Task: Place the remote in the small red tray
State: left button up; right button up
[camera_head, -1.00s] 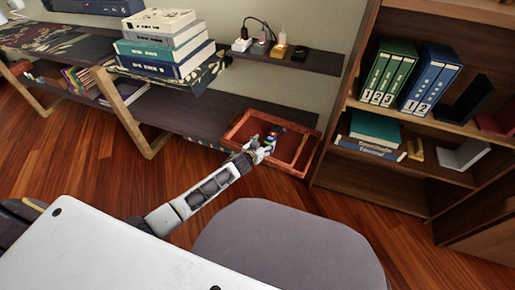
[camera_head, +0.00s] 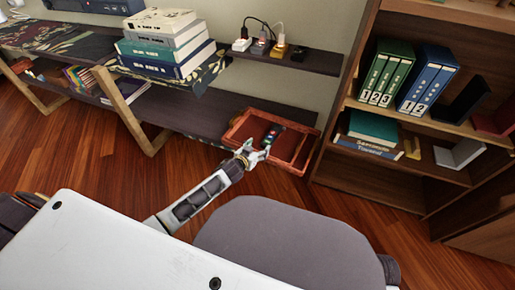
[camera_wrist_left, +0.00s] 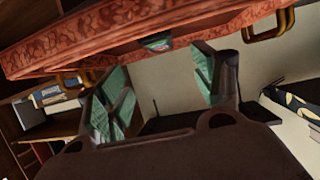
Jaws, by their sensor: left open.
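The small red tray (camera_head: 236,129) sits at the right end of the low shelf in the head view. The dark remote (camera_head: 272,135) lies inside the tray, in its left part. In the head view my left gripper (camera_head: 251,153) is open and empty at the tray's front edge, just short of the remote. In the left wrist view the tray's carved red rim (camera_wrist_left: 190,30) crosses the top, and a small coloured end, likely of the remote, shows at it. The open left fingers (camera_wrist_left: 160,85) have greenish pads with nothing between them. My right gripper is out of view.
A stack of books (camera_head: 165,45) stands on the upper shelf at left. A power strip with plugs (camera_head: 262,46) sits above the tray. A bookcase with binders (camera_head: 425,80) rises to the right. A grey rounded seat (camera_head: 285,245) stands in front.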

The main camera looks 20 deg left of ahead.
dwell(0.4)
pick_arm(q)
jog(key=s+d+g, duration=0.2)
jog(key=s+g, duration=0.1)
jog(key=s, duration=0.7)
jog(key=s+d+g, duration=0.2)
jog(key=s, duration=0.8)
jog(key=s+d+g+h, duration=0.1)
jog(key=s+d+g, duration=0.2)
jog(key=s, duration=0.7)
jog(key=shift+s+m+g, duration=0.3)
